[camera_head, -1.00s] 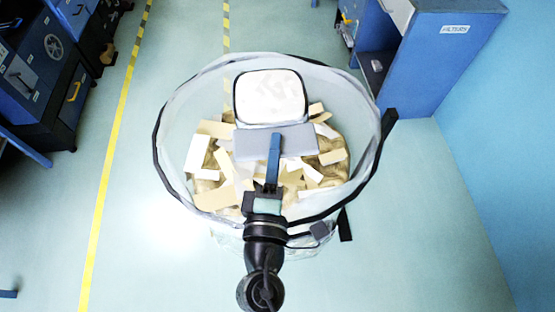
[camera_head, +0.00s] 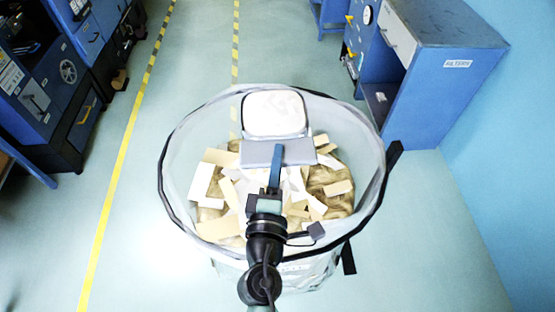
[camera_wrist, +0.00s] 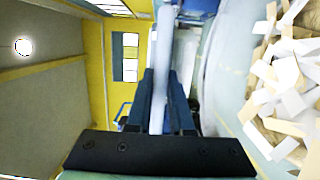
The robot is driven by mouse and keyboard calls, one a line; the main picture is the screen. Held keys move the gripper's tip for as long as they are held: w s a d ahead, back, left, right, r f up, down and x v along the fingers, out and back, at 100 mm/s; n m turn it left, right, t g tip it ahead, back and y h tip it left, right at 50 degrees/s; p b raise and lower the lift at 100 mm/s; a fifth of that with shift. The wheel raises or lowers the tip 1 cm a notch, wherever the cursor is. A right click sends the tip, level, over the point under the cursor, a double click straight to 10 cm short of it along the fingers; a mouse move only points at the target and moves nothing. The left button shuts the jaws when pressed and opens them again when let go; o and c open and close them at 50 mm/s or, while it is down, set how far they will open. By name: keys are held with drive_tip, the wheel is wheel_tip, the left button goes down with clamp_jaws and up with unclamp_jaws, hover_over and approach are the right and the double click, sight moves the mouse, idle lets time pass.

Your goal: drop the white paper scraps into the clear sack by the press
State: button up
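The clear sack (camera_head: 372,217) stands open on the floor, with a dark rim. White and tan paper scraps (camera_head: 225,190) lie inside it and also show at right in the wrist view (camera_wrist: 285,85). My gripper (camera_head: 276,165) is over the sack mouth, its fingers closed on a thin pale grey piece. In the wrist view this piece stands edge-on between the fingers (camera_wrist: 160,85). It appears to belong to a pale held container (camera_head: 277,152) with a rounded, dark-edged white face. I cannot tell whether the white in it is paper scraps. The press cannot be made out.
A blue cabinet labelled FILTERS (camera_head: 440,85) stands at right near the blue wall. Blue workbenches (camera_head: 50,95) line the left beyond yellow floor tape (camera_head: 118,165). The floor around the sack is mostly clear.

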drive_tip(key=o, duration=0.5)
drive_tip(key=shift+o, duration=0.2)
drive_tip(key=shift+s, duration=0.1)
drive_tip(key=shift+s+a+f, duration=0.1)
drive_tip(key=shift+s+f, duration=0.05)
drive_tip(key=shift+s, duration=0.15)
drive_tip(key=b+v, duration=0.6)
drive_tip(key=v, duration=0.6)
drive_tip(key=shift+r, duration=0.25)
